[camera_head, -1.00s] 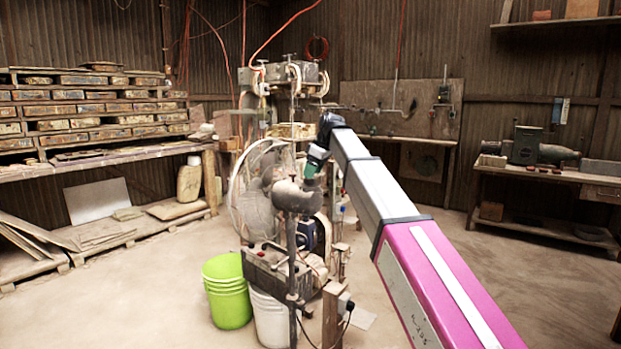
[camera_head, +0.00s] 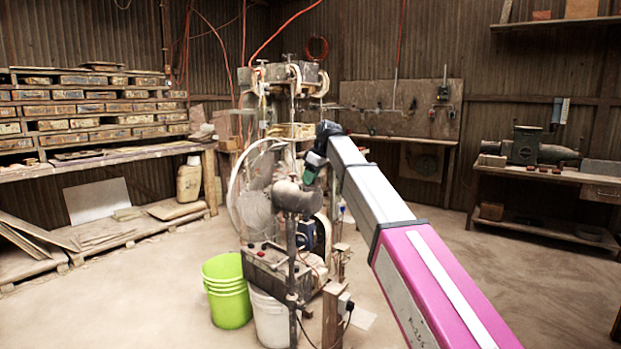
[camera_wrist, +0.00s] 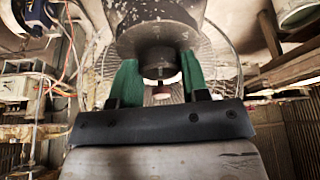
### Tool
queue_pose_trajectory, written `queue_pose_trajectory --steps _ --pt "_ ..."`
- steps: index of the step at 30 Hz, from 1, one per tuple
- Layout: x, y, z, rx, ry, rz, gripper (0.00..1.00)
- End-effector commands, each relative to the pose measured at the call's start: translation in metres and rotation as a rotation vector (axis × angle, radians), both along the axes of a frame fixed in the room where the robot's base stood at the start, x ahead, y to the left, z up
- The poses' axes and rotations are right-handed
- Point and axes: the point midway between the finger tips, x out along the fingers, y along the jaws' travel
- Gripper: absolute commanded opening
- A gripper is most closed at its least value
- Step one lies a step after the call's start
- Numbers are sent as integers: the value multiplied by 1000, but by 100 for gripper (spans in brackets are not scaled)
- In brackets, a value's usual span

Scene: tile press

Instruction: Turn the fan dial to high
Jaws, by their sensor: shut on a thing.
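The fan's wire cage (camera_head: 238,190) stands in the middle of the head view, with its grey motor housing (camera_head: 297,197) facing me. My gripper (camera_head: 311,168) is at the upper right of this housing. In the wrist view, the housing (camera_wrist: 158,35) fills the top centre, and a short dark round dial (camera_wrist: 157,58) sticks out of it. The green fingers of my gripper (camera_wrist: 158,80) lie on both sides of the dial and are shut on it. The dial's markings are not visible, so its setting cannot be read. In the head view my gripper hides the dial.
The tile press (camera_head: 290,75) stands close behind the fan, with hoses and cables around it. A green bucket (camera_head: 228,290) and a white bucket (camera_head: 268,318) stand on the floor below. A workbench (camera_head: 545,175) is at the right. The floor between is clear.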

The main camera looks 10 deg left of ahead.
Motion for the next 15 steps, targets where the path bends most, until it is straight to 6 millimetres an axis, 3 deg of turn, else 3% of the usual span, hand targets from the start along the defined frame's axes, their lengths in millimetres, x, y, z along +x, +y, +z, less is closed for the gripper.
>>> queue_pose_trajectory --steps 8,15 --pt "-1 0 0 0 0 -104 18" --pt "-3 0 0 0 0 -300 18"
